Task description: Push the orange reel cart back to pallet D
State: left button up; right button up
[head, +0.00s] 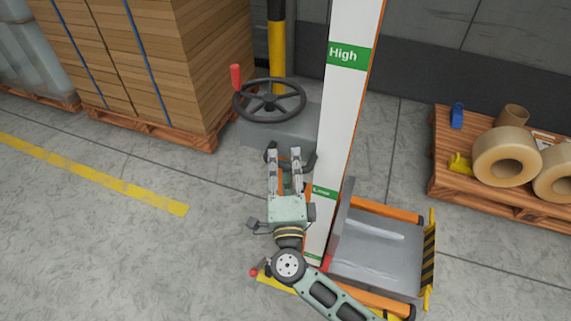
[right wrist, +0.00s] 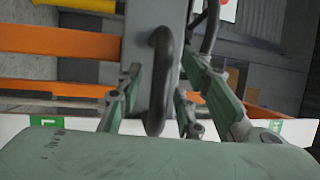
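The orange reel cart (head: 385,213) stands at the lower middle of the head view, with an orange frame, a grey platform and a tall white mast (head: 345,90) with green labels. Its black handle (right wrist: 161,80) shows in the right wrist view, between my right fingers. My right gripper (head: 285,155) is at the mast's left side in the head view. Its fingers are apart on both sides of the handle, with gaps visible. I cannot tell whether either finger touches it. My left gripper is not in view. No pallet shows a readable D.
A wooden pallet (head: 437,160) with tan rolls stands at right. Stacked cardboard (head: 150,60) sits on a pallet at upper left. A black handwheel (head: 270,101) on a grey base and a yellow-black post (head: 277,55) stand behind. The floor at lower left is clear, with a yellow line (head: 90,172).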

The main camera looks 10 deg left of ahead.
jog(key=shift+c, duration=0.6)
grip_shut()
